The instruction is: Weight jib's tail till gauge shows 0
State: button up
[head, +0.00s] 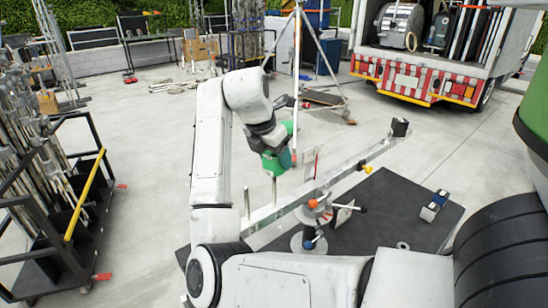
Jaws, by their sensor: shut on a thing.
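The jib is a long silver beam (345,169) running from lower left to upper right, over a stand with an orange knob (313,203). Its far right end carries a small dark block (399,127). Two upright pins stand near its left end, which passes behind my arm. My gripper (280,163), with green parts, is raised above the beam's left half. It is shut on a small reddish thing (284,158), mostly hidden by the gripper. A small pale upright plate (343,213) stands beside the stand; I cannot read any gauge on it.
A rack of stands (70,215) is at left. A truck (430,75) and a tripod (298,60) stand behind. Open concrete lies between.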

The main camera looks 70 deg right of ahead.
aim_at(274, 193)
jog(key=shift+f+b, duration=1.1)
jog(key=shift+b, duration=0.5)
jog(key=shift+f, duration=4.5)
jog(key=shift+s+f, duration=0.15)
jog(key=shift+f, duration=0.65)
jog(key=o, duration=1.5)
jog(key=shift+a, duration=0.1)
jog(key=shift+f+b, duration=0.1)
jog(key=shift+b, duration=0.2)
jog(key=p+v, duration=0.2)
jog(key=v, duration=1)
jog(key=shift+d, duration=0.25)
